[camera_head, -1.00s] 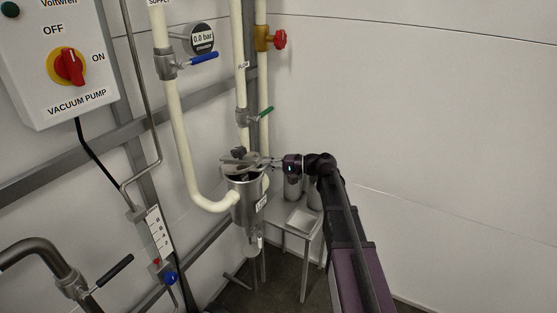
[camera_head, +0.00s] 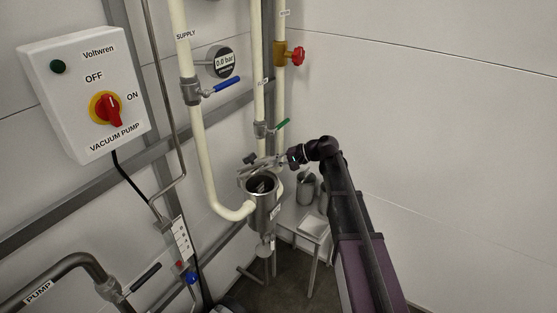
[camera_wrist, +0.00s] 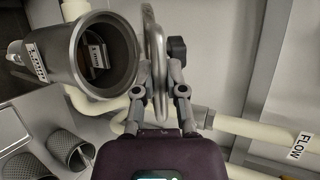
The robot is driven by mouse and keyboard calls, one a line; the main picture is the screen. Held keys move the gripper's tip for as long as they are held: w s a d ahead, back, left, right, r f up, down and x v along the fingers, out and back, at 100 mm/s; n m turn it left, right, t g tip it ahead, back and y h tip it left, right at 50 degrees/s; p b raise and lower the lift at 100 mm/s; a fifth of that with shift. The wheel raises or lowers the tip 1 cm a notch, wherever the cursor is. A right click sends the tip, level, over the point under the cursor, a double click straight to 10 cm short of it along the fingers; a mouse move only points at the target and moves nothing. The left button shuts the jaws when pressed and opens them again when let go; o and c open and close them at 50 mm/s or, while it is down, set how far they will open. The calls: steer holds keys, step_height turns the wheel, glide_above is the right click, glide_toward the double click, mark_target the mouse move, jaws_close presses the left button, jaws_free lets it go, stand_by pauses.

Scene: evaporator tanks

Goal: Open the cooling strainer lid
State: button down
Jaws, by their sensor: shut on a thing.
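The cooling strainer is a metal cup (camera_head: 264,210) on the cream pipe, and its round mouth shows open in the wrist view (camera_wrist: 75,62). Its grey lid (camera_head: 256,168) stands tilted up above the mouth, apart from the rim on the front side. In the wrist view the lid (camera_wrist: 153,35) is seen nearly edge-on, beside the mouth. A dark knob (camera_wrist: 176,47) is close to the lid on the right. My gripper (camera_wrist: 157,72) is shut on the lid's edge or handle; which one is unclear. In the head view my gripper (camera_head: 284,160) is right of the lid.
A small metal table (camera_head: 312,228) with mesh baskets (camera_wrist: 70,150) stands behind and right of the strainer. Pipes with blue (camera_head: 228,84) and green (camera_head: 283,124) valve handles rise close by. The wall on the right is bare.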

steer(key=shift+m+g+h, duration=0.3)
steer(key=shift+g+h, duration=0.1)
steer(key=shift+h, duration=0.5)
steer(key=a+r+p, duration=0.1)
steer(key=p, duration=0.1)
steer(key=w+a+r+p, duration=0.1)
steer(key=r+p, duration=0.1)
steer(key=shift+w+r+p, duration=0.15)
steer(key=shift+p, duration=0.25)
steer(key=a+p, duration=0.1)
steer(key=w+a+r+h+p, duration=0.1)
steer(key=p, duration=0.1)
steer(key=r+p, duration=0.1)
steer(key=shift+w+a+r+g+h+p, duration=0.1)
steer(key=shift+w+a+g+h+p, duration=0.2)
steer(key=shift+a+g+h+p, duration=0.1)
steer(key=w+a+h+p, duration=0.1)
steer(key=w+a+r+g+h+p, duration=0.1)
steer(key=a+p, duration=0.1)
steer(key=w+a+r+m+h+p, duration=0.1)
steer(key=shift+a+p, duration=0.3)
steer(key=shift+p, duration=0.05)
steer(key=w+a, duration=0.4)
steer(key=a, duration=0.2)
steer(key=shift+a+g, duration=0.3)
steer(key=shift+a, duration=0.05)
steer(key=shift+f, duration=0.1)
steer(key=c, duration=0.7)
jaws_free()
steer(key=shift+s, duration=0.1)
